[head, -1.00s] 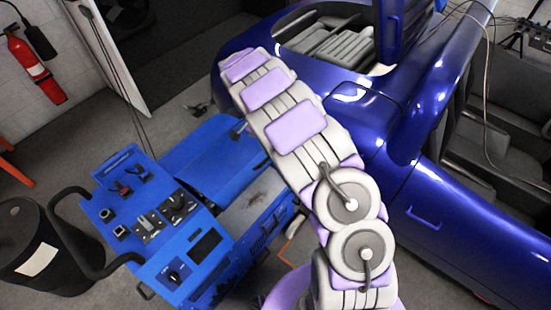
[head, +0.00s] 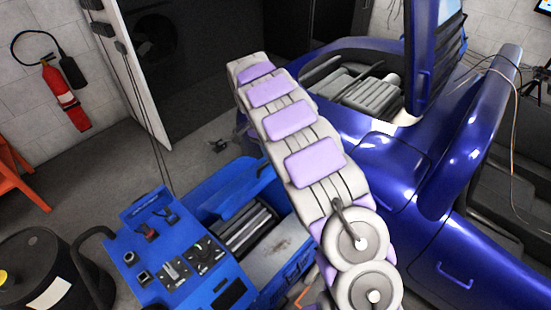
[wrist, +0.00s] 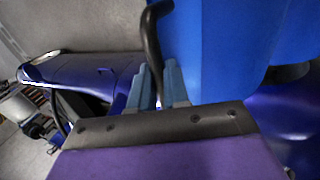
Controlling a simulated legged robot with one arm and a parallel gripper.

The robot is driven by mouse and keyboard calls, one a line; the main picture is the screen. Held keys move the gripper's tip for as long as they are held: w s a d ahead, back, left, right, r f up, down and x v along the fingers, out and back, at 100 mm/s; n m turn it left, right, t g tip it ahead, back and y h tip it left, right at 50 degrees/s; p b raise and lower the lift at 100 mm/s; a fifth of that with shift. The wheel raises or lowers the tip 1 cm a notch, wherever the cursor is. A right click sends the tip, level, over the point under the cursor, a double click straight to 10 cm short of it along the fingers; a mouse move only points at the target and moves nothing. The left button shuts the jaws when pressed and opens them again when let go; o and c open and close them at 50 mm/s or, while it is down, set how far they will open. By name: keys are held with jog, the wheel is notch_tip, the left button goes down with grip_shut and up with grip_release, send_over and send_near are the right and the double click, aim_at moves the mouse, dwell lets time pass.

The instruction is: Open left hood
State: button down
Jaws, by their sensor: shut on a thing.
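A bright blue hood panel (head: 228,190) on the blue dynamometer unit (head: 190,255) is tilted partly up in the head view, with dark rollers (head: 248,226) showing beneath it. In the wrist view, a bright blue panel (wrist: 225,50) fills the upper right and carries a curved black handle (wrist: 152,40). My gripper (wrist: 157,88) is shut on this handle, with a pale blue finger on each side of it. In the head view, my arm hides most of the gripper and the grip.
A dark blue car (head: 395,165) with an exposed engine (head: 365,95) stands to the right, close to my arm. A black drum (head: 40,255) stands at lower left. A fire extinguisher (head: 65,95) hangs on the wall.

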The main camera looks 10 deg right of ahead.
jog(key=shift+a+f, duration=0.2)
jog(key=shift+f, duration=0.3)
jog(key=c, duration=1.5)
grip_release()
jog(key=shift+w+f, duration=0.1)
jog(key=shift+w, duration=0.05)
jog(key=shift+o, duration=1.1)
jog(key=shift+w+a+f, duration=0.1)
jog(key=shift+w+f, duration=0.05)
jog(key=shift+w, duration=0.2)
jog(key=shift+o, duration=0.8)
jog(key=shift+a, duration=0.1)
jog(key=shift+s+r, duration=0.1)
jog(key=shift+r, duration=0.15)
jog(key=shift+d, duration=0.2)
jog(key=shift+r, duration=0.1)
